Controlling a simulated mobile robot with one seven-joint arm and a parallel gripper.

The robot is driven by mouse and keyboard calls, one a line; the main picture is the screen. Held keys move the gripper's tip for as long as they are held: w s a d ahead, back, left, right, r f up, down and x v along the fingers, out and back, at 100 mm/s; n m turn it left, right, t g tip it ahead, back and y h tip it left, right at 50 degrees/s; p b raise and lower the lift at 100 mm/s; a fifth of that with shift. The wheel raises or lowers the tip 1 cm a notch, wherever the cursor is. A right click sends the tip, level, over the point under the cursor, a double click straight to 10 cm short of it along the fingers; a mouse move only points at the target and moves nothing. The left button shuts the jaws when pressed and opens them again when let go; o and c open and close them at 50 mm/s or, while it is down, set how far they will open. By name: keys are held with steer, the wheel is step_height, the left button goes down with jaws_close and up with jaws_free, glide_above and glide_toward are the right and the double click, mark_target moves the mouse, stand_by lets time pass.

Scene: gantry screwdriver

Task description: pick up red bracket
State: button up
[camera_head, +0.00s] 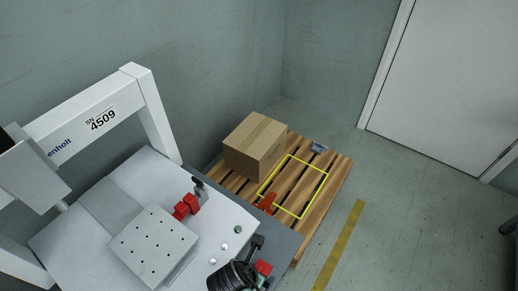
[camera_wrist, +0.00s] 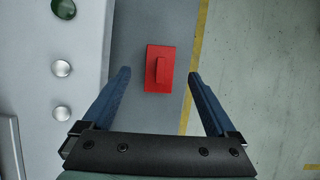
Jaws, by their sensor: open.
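The red bracket (camera_wrist: 152,82) is a flat red plate with a small raised block, lying on a dark grey strip in the wrist view. A red piece that appears to be it shows in the head view (camera_head: 263,267), partly hidden by my gripper. My gripper (camera_wrist: 159,75) is open and empty, its blue fingers to the left and right of the bracket. The bracket lies centred between the fingertips in the picture, with gaps on both sides. The height of the fingers above it is hard to tell.
A green button (camera_wrist: 64,8) and two white ones lie left. A gantry frame (camera_head: 150,115), a drilled plate (camera_head: 150,245) and another red part (camera_head: 186,206) are on the bench. A pallet (camera_head: 322,190) holds a cardboard box (camera_head: 255,145) and an orange-red object (camera_head: 267,203).

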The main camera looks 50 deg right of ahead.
mark_target(263, 268)
steer(key=b+x, duration=0.2)
steer(key=x, duration=0.2)
steer(key=shift+f, duration=0.2)
jaws_close()
